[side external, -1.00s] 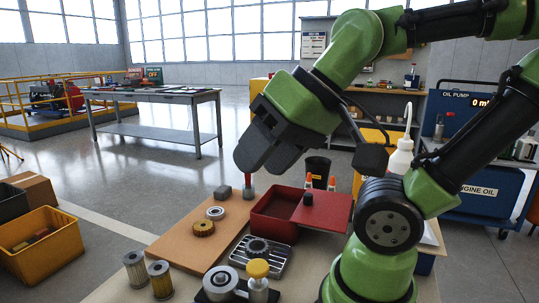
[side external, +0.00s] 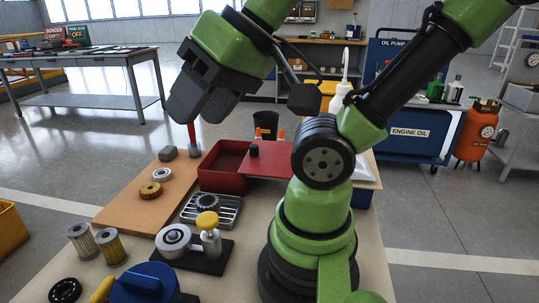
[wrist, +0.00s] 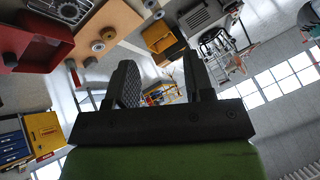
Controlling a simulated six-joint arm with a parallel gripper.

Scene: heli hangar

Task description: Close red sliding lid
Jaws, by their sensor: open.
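A red box (side external: 214,181) stands on the table with its top partly open. Its flat red lid (side external: 278,163) lies to the right, reaching behind my arm. A black knob (side external: 254,150) stands up from the lid near its left end. My gripper (side external: 200,110) is open, above and a little left of the box, apart from the lid and knob. In the wrist view my two fingers (wrist: 162,82) are spread with nothing between them. The red box also shows at the upper left of the wrist view (wrist: 38,55).
A brown board (side external: 130,207) left of the box carries a gold gear (side external: 150,190), a ring (side external: 162,174) and a grey block (side external: 168,153). A red upright item (side external: 192,138) stands below my gripper. A wire tray (side external: 190,213) and a yellow-knobbed fixture (side external: 207,222) sit in front.

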